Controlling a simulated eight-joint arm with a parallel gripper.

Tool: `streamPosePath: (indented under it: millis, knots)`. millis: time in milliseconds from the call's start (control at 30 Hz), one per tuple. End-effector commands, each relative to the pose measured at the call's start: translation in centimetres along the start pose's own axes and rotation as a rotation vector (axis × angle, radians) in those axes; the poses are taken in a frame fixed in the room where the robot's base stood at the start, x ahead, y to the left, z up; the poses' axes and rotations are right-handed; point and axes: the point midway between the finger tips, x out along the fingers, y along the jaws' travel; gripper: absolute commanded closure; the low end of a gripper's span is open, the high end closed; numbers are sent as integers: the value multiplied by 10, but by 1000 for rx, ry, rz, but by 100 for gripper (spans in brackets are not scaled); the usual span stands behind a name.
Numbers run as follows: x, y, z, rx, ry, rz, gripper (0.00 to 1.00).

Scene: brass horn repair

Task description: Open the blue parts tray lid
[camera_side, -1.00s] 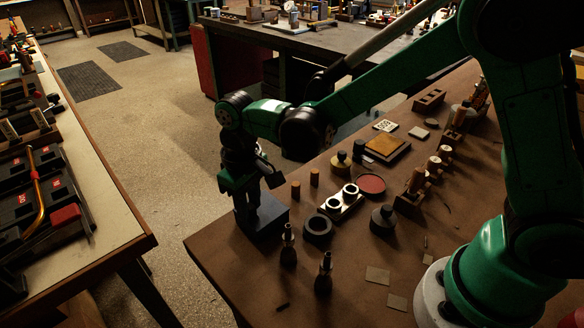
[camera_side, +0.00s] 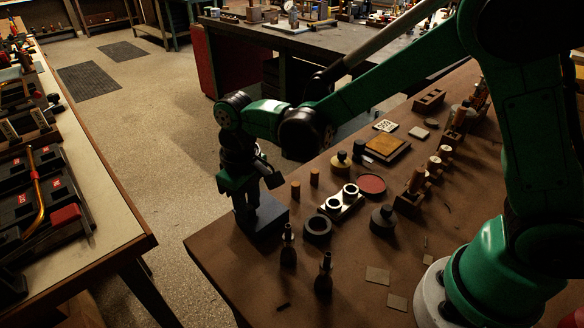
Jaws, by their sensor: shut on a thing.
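The blue parts tray (camera_side: 271,218) sits near the far left corner of the brown bench. It looks like a dark blue box, and its lid looks closed, though my gripper hides much of its top and left side. My gripper (camera_side: 246,222) points down at the left part of the tray. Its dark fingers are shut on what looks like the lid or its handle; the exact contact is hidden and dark.
Two bottles (camera_side: 288,248) stand right of the tray, near a dark ring (camera_side: 317,228). A metal plate with two rings (camera_side: 343,202) lies further right. The bench edge (camera_side: 215,280) is close on the left.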

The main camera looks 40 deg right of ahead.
Motion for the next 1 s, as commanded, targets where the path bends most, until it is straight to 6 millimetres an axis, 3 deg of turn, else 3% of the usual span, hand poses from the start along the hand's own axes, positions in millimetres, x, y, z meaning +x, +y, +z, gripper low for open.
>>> streamPosePath:
  millis: [300, 667, 700, 767, 1000]
  knots:
    - [0, -52, -14, -4, 1, -1, 100]
    - [0, -58, -16, 0, 1, -1, 100]
    - [0, -58, -16, 0, 1, -1, 61]
    - [0, -58, -16, 0, 1, -1, 44]
    - [0, -58, -15, 0, 1, -1, 41]
